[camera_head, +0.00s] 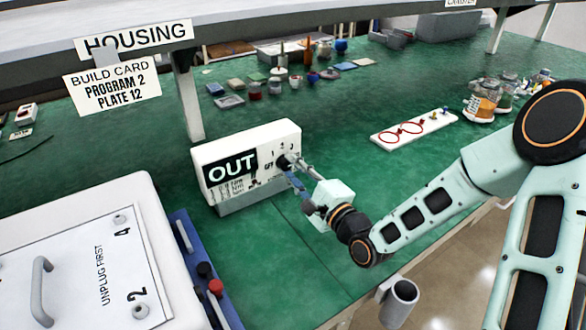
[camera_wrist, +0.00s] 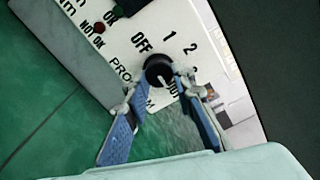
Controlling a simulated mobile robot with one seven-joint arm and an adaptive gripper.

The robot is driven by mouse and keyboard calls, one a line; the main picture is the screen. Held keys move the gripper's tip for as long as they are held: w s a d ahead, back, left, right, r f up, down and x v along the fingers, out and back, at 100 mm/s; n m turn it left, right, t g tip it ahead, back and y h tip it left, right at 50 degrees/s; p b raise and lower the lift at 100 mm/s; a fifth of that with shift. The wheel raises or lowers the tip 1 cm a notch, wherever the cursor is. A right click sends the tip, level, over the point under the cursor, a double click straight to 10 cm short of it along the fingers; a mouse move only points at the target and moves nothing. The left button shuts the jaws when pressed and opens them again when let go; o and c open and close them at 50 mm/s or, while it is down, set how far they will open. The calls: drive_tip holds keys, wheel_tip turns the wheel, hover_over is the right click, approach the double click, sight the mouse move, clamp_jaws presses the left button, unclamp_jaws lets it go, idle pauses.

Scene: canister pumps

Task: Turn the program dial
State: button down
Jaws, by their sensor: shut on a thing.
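The program dial (camera_wrist: 157,68) is a round black knob on the white front of a box (camera_head: 248,157) with a large OUT sign. In the wrist view, OFF and the numbers 1 and 2 are printed around it; other marks are partly hidden. A light mark shows on the knob, but I cannot tell which setting it points to. My gripper (camera_wrist: 160,82) has its blue-padded fingers on either side of the knob and is shut on it. In the head view, my gripper (camera_head: 297,168) reaches the box's right end and partly hides the dial (camera_head: 283,161).
A build card (camera_head: 112,86) reading PROGRAM 2, PLATE 12 hangs from the shelf. A white case (camera_head: 90,230) stands at lower left. A white board with red rings (camera_head: 415,128) and several jars (camera_head: 482,102) are at right. Green bench is clear in front of the box.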

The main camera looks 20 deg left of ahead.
drive_tip(key=shift+r, duration=0.1)
drive_tip(key=c, duration=1.6)
unclamp_jaws()
drive_tip(key=shift+v, duration=3.75)
